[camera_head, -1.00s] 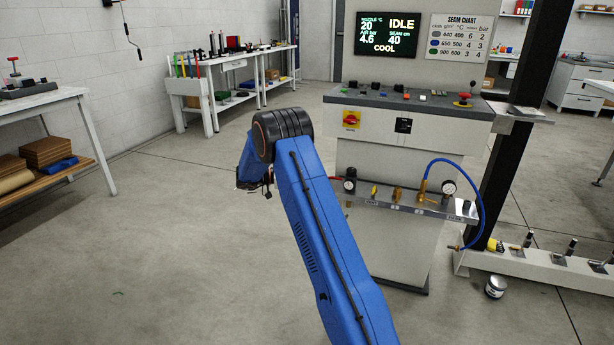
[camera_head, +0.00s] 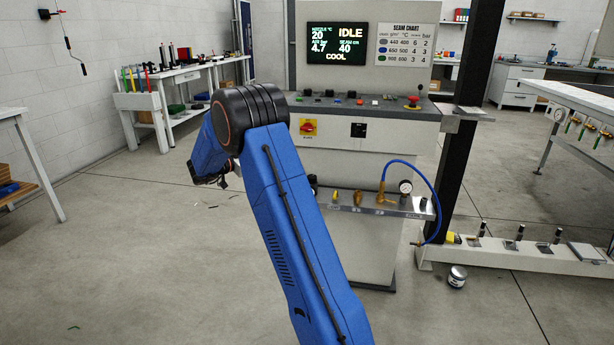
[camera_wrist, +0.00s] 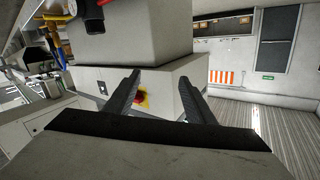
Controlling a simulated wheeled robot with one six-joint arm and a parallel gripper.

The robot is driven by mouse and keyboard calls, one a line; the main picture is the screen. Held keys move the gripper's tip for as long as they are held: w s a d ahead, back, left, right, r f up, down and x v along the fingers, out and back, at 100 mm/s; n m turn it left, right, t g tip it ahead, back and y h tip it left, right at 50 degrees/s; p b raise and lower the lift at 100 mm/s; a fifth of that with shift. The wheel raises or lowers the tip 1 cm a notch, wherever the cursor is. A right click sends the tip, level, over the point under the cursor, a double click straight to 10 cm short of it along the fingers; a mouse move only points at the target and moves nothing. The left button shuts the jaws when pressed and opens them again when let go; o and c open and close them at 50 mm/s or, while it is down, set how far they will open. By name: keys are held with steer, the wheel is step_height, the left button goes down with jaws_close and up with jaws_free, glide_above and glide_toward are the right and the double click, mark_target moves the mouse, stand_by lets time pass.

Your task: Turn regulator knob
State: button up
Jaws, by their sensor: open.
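A dark round part (camera_head: 313,184) at the shelf's left end is half hidden by my arm. I cannot tell which part is the regulator knob. A blue hose (camera_head: 432,185) loops from a brass fitting. My gripper is mostly hidden in the head view, left of the console. In the wrist view my gripper (camera_wrist: 159,76) is open and empty, with the red-yellow switch (camera_wrist: 142,98) beyond its fingers.
The console top (camera_head: 360,104) bears buttons and a red mushroom button (camera_head: 413,102). The screen (camera_head: 337,44) reads IDLE, COOL and air 4.7. A black post (camera_head: 462,130) and a low white beam (camera_head: 520,257) stand right. A small can (camera_head: 457,276) is on the floor. Left floor is open.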

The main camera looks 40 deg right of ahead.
steer(key=w+a+r+n+t+y, duration=0.2)
steer(key=a+r+n+t+y, duration=0.35)
steer(key=a+r+t, duration=0.5)
steer(key=s+a+r+n+t+y, duration=0.4)
steer(key=s+a+r+n+y, duration=0.25)
steer(key=a, duration=0.35)
steer(key=s+a+f+n+g+y, duration=0.1)
steer(key=s+a+n+y, duration=0.15)
steer(key=s+a, duration=0.35)
steer(key=s+a+f+n+g+y, duration=0.2)
steer(key=s+a+y, duration=0.15)
steer(key=s, duration=0.45)
steer(key=s+f+n+g, duration=0.1)
steer(key=s+f+g, duration=0.1)
steer(key=s+f, duration=0.6)
steer(key=s+f+n+g, duration=0.2)
steer(key=s+f, duration=0.1)
steer(key=s, duration=0.9)
steer(key=m+t+h, duration=0.5)
steer(key=t+h, duration=0.3)
steer(key=h, duration=0.1)
glide_toward(312, 179)
steer(key=shift+n, duration=0.25)
steer(key=x, duration=1.5)
steer(key=shift+w+d+f, duration=0.15)
steer(key=shift+d+f, duration=0.15)
steer(key=shift+d, duration=0.05)
